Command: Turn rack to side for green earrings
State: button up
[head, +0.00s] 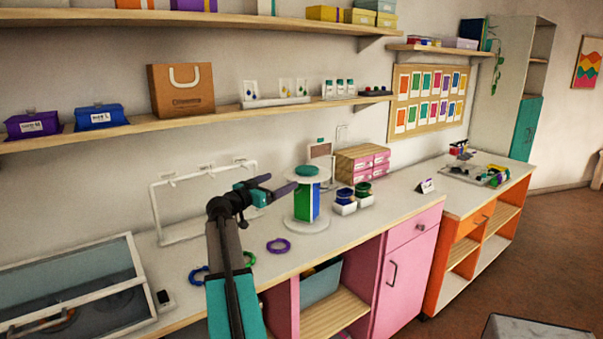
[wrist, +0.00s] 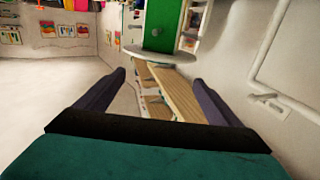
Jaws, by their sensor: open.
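The rack (head: 307,208) is a turning display on the counter, with a round pale top and base and upright coloured panels. A green face and a blue face show in the head view. My gripper (head: 282,185) is open and empty, just left of the rack's upper part in that view. In the wrist view my two dark fingers (wrist: 160,82) are spread apart, with the rack's green face (wrist: 160,25) and a round disc (wrist: 158,57) beyond them. I cannot tell whether a finger touches the rack. No earrings can be made out on it.
A white hook stand (head: 155,205) is behind my arm. Bangles, including a purple one (head: 278,246), lie in front on the counter. A glass-lidded case (head: 75,290) is at left.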

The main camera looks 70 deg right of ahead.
aim_at(300, 172)
jog(key=shift+d, duration=0.1)
jog(key=p+x, duration=0.4)
jog(key=x, duration=0.9)
jog(key=shift+s+d, duration=0.1)
jog(key=shift+d, duration=0.2)
jog(key=c, duration=1.5)
